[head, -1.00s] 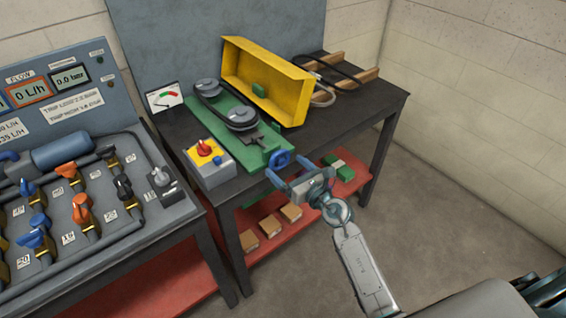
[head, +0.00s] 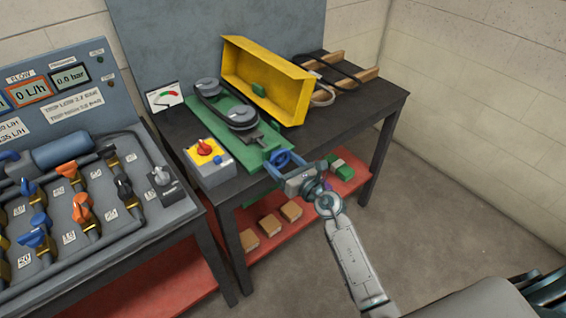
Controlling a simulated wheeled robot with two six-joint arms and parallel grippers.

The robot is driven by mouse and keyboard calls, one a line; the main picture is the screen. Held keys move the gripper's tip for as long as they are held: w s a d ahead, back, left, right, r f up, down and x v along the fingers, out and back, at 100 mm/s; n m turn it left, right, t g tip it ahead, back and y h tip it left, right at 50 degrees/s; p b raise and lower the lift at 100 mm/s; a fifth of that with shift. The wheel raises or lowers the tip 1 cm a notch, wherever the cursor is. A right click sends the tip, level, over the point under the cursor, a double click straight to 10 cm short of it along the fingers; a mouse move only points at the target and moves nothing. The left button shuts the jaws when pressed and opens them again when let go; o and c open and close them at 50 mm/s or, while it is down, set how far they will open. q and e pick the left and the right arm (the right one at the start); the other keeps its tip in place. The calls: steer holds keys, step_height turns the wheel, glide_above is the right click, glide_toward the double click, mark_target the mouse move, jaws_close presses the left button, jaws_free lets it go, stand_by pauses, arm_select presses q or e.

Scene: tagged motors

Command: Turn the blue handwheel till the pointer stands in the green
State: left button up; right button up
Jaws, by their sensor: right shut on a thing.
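The blue handwheel (head: 279,157) sits at the front end of the green belt-drive base (head: 227,138), at the front edge of the dark bench. My right gripper (head: 280,165) reaches in from the lower right and is shut on the handwheel, its blue fingers at the rim and partly hiding it. The gauge (head: 164,98) stands at the back left of the bench, with a white face and red and green marks. Its pointer is too small to read surely. My left gripper is not in view.
A yellow guard (head: 267,80) stands open behind the belt drive. A grey box with a red knob (head: 205,148) is left of the base. A valve panel (head: 75,190) fills the left. Below, a red shelf (head: 325,190) holds small boxes. The floor at right is clear.

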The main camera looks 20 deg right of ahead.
steer(key=shift+r+m+p, duration=0.15)
steer(key=shift+m+p, duration=0.55)
steer(key=m+p, duration=0.2)
steer(key=shift+m, duration=0.3)
steer(key=shift+m+p, duration=0.3)
steer(key=shift+p, duration=0.05)
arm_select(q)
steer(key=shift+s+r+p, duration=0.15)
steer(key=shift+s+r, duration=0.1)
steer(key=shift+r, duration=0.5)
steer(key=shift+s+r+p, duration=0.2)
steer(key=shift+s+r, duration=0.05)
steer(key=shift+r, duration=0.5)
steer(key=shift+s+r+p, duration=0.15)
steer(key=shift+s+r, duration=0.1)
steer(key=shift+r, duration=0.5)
arm_select(e)
steer(key=shift+m, duration=0.8)
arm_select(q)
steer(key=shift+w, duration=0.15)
arm_select(e)
steer(key=o, duration=1)
steer(key=shift+s+a, duration=0.1)
steer(key=shift+f, duration=0.25)
